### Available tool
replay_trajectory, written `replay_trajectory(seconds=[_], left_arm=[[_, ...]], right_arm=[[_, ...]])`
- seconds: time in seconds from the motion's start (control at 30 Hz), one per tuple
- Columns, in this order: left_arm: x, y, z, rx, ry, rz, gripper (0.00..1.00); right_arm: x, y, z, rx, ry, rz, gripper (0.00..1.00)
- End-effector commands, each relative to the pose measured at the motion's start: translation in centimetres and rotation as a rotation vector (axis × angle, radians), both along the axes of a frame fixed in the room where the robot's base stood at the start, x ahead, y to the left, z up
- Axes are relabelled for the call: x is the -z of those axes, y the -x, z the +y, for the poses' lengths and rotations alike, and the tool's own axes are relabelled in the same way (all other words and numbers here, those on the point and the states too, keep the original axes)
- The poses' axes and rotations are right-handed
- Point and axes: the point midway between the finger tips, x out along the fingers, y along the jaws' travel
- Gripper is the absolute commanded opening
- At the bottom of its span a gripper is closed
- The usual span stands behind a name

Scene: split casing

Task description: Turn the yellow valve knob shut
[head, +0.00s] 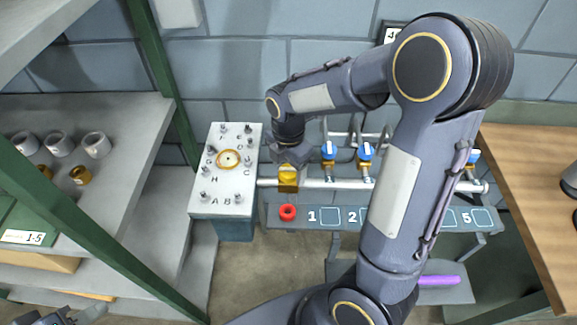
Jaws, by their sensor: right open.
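The yellow valve knob (288,180) sits at the left end of the pale horizontal pipe, beside the lettered grey panel. My right gripper (290,164) reaches down from above and is right over the knob, overlapping its top in the head view. The gripper is open. Its fingers are small and partly hidden, so I cannot tell whether they touch the knob. Only a grey piece of what looks like my left arm shows at the bottom left edge.
Blue-handled valves (365,151) stand along the pipe (340,184) to the right. The lettered panel (228,203) is close on the left. A wooden table (525,190) stands at right, and shelving (135,150) at left.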

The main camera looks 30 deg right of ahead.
Motion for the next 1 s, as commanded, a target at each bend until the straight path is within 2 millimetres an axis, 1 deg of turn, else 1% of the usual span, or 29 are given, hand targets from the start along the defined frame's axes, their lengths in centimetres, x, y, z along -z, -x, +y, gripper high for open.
replay_trajectory(seconds=[0.1,0.3,0.63,0.67,0.83,1.0], left_arm=[[-0.01,0.00,0.01,0.000,0.000,0.000,0.36],[-0.01,0.00,0.00,0.000,0.000,0.000,0.36],[-0.01,0.00,0.00,0.000,0.000,0.000,0.36],[-0.01,0.00,0.00,0.000,0.000,0.000,0.36],[0.01,0.00,0.01,0.000,0.000,0.000,0.36],[0.07,0.00,0.00,0.000,0.000,0.000,0.36]], right_arm=[[0.37,0.03,-0.02,0.001,0.000,0.000,0.66],[0.38,0.02,0.00,0.001,0.000,-0.001,0.66],[0.36,0.02,0.00,0.001,0.000,-0.001,0.23],[0.35,0.02,0.00,0.001,0.000,-0.001,0.22],[0.35,0.02,0.00,0.013,0.000,-0.001,0.22],[0.36,0.01,0.02,0.064,-0.001,-0.001,0.22]])
